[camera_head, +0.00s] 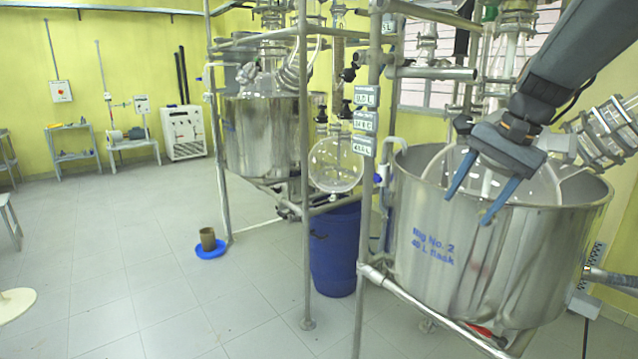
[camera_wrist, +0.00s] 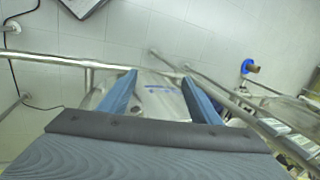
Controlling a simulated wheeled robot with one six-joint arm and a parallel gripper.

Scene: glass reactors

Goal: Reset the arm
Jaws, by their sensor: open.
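My gripper (camera_head: 472,202) has two blue fingers spread apart with nothing between them. In the head view it hangs from my arm at the upper right, in front of the near rim of the steel vessel (camera_head: 440,275) marked "40 L flask". In the wrist view my gripper (camera_wrist: 160,92) also shows its two fingers apart, with the vessel's shiny wall (camera_wrist: 155,95) and blue lettering behind and between them. I cannot tell whether the fingers touch the vessel.
A metal pipe frame (camera_head: 305,180) surrounds the vessels. A second steel vessel (camera_head: 265,140), a round glass flask (camera_head: 335,165) and a blue barrel (camera_head: 335,250) stand left of the near vessel. A brown cup (camera_head: 208,239) sits on a blue dish (camera_head: 211,252). The tiled floor at left is mostly clear.

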